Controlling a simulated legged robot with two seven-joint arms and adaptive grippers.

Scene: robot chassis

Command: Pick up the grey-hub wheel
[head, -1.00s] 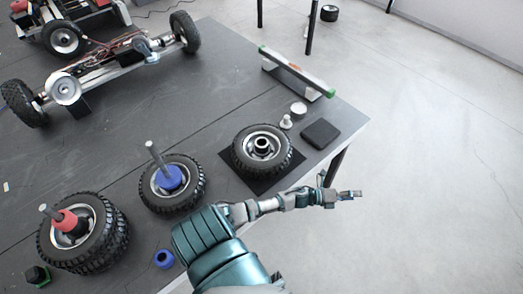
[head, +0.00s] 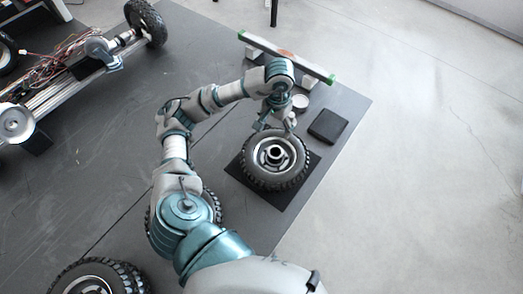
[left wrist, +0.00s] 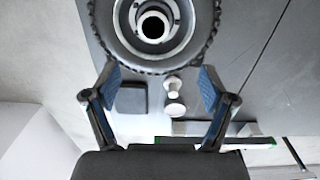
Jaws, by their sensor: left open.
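The grey-hub wheel (head: 273,172) lies flat on a black square mat (head: 240,176) near the table's right edge. Its tyre is black and its hub grey with a dark centre hole. It also shows in the left wrist view (left wrist: 205,42), cut off by the top edge. My left gripper (head: 275,122) is above the far side of the wheel, pointing down. In the left wrist view its two blue-padded fingers (left wrist: 159,84) are spread apart with nothing between them, near the tyre's edge. I cannot tell whether they touch the tyre. My right gripper is not in view.
A dark flat block (head: 328,126) lies right of the wheel. A long bar with green ends (head: 310,66) stands behind. A chassis frame (head: 75,78) is at the upper left. Another wheel (head: 98,279) is at the lower left; one more is partly behind my arm.

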